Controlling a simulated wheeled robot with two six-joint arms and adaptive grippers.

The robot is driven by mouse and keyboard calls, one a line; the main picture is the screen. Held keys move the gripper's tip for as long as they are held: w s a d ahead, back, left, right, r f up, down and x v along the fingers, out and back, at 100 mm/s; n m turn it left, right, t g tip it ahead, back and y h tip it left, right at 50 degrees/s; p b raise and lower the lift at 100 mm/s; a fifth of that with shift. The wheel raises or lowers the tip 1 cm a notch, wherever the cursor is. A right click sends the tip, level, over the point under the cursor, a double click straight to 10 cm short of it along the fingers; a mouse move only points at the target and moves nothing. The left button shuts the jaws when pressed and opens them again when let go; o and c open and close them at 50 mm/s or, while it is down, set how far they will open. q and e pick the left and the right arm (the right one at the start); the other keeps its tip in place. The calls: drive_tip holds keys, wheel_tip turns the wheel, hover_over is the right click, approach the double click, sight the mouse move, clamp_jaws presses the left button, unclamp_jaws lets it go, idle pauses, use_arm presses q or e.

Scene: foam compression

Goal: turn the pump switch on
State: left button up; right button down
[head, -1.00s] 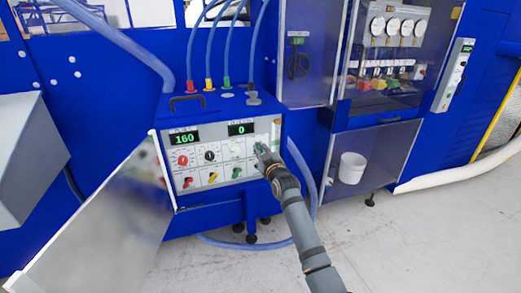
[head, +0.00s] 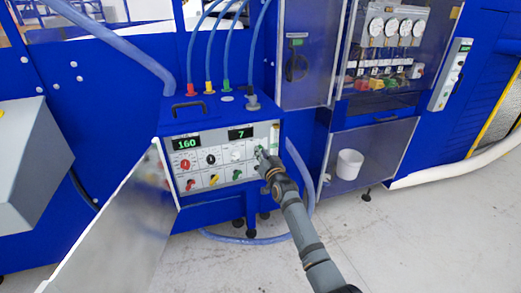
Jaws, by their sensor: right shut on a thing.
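The control panel (head: 223,155) on the front of a blue box (head: 192,110) has a row of round knobs and a lower row of coloured switches. The left display (head: 187,143) reads 160 and the right display (head: 240,133) reads 7. My right gripper (head: 263,158) is at the panel's right end, shut on a control there. A bit of green (head: 259,149) shows beside its fingertips. The fingers hide most of this control, so I cannot tell its position or whether it is the pump switch. My left gripper is not in view.
A hinged grey door (head: 125,225) stands open at the panel's lower left. Blue hoses (head: 215,35) rise from the box top. A clear-fronted cabinet with a white bucket (head: 349,164) stands at the right. The floor (head: 400,245) at the lower right is clear.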

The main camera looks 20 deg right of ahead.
drive_tip(key=shift+m+p, duration=0.4)
drive_tip(key=shift+m, duration=0.7)
drive_tip(key=c, duration=1.4)
unclamp_jaws()
drive_tip(key=shift+d, duration=0.1)
drive_tip(key=s, duration=1.2)
drive_tip(key=shift+d, duration=0.2)
